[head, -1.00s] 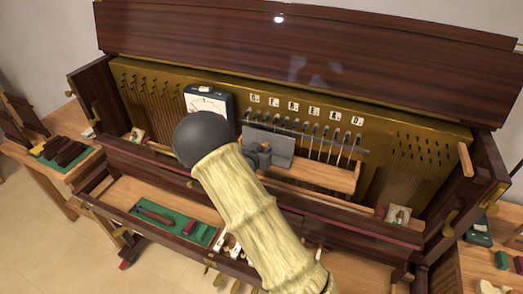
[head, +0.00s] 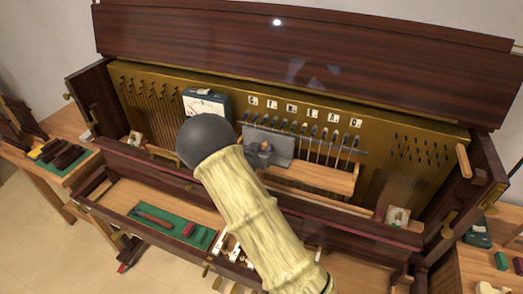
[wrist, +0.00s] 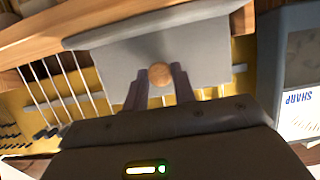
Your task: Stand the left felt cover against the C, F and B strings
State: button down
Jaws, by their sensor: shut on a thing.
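The grey felt cover (head: 281,146) stands upright in front of the strings at the left of the string row in the head view. It also fills the upper middle of the wrist view as a flat grey panel (wrist: 205,55) with a round wooden knob (wrist: 160,74). My gripper (wrist: 160,84) is shut on the knob, with a finger on each side of it. In the head view my gripper (head: 258,155) shows partly behind my arm. The lettered tags (head: 285,105) sit above the strings; their letters are too blurred to read surely.
A tuner (head: 207,103) with a dial stands just left of the cover; its case is close to my gripper in the wrist view (wrist: 290,75). A wooden shelf (head: 325,178) runs below the strings. Bare strings (head: 335,143) lie right of the cover. A green tray (head: 170,224) lies lower left.

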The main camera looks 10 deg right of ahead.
jog(key=shift+w+d, duration=0.35)
jog(key=shift+w, duration=0.25)
jog(key=c, duration=1.1)
grip_release()
jog(key=shift+o, duration=0.2)
jog(key=p+v, duration=0.2)
jog(key=v, duration=0.6)
jog(key=shift+s+f, duration=0.25)
jog(key=shift+f, duration=0.15)
jog(key=shift+a, duration=0.1)
